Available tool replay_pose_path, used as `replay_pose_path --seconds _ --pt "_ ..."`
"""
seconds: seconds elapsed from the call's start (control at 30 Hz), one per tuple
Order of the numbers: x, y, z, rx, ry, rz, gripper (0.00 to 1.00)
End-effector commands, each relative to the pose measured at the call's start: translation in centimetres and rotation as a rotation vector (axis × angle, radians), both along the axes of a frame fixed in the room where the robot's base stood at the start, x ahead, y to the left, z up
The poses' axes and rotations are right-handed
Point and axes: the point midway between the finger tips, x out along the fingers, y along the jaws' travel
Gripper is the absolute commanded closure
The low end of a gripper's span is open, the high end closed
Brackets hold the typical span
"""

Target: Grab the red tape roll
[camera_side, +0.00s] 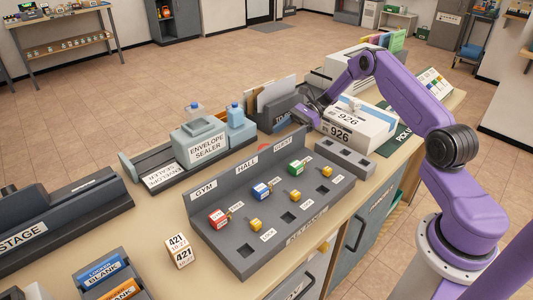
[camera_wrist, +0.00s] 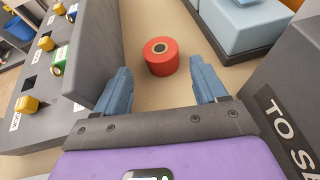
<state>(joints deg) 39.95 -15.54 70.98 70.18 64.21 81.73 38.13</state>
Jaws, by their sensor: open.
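The red tape roll (camera_wrist: 162,62) sits on the counter in the wrist view, its round hole facing up. It lies ahead of and between the two blue fingers of my gripper (camera_wrist: 163,90), which is open and empty. The fingers do not touch the roll. In the side view only a small red piece of the roll (camera_side: 265,148) shows behind the grey key rack panel. My gripper (camera_side: 304,116) is above the counter there, right of the roll, its fingertips hard to make out.
The grey key rack (camera_side: 225,254) with coloured tags stands left of the roll in the wrist view. The envelope sealer (camera_wrist: 242,22) is at its upper right, and a dark grey tray (camera_wrist: 290,95) is close on the right. A box marked 926 (camera_side: 345,130) stands behind my gripper.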

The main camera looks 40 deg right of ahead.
Motion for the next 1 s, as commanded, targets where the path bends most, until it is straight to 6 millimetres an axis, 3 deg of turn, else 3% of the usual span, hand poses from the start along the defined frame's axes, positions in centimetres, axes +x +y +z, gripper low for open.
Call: replay_pose_path --seconds 0.23,0.6,0.9,1.0 --pt "0.2 1.5 -0.6 0.000 0.001 0.002 0.29" --pt "0.9 5.8 -2.4 0.000 0.001 0.002 0.29" --pt "0.9 6.1 -2.6 -0.001 0.000 0.000 0.29" --pt "0.9 6.1 -2.5 -0.001 0.000 0.000 0.61"
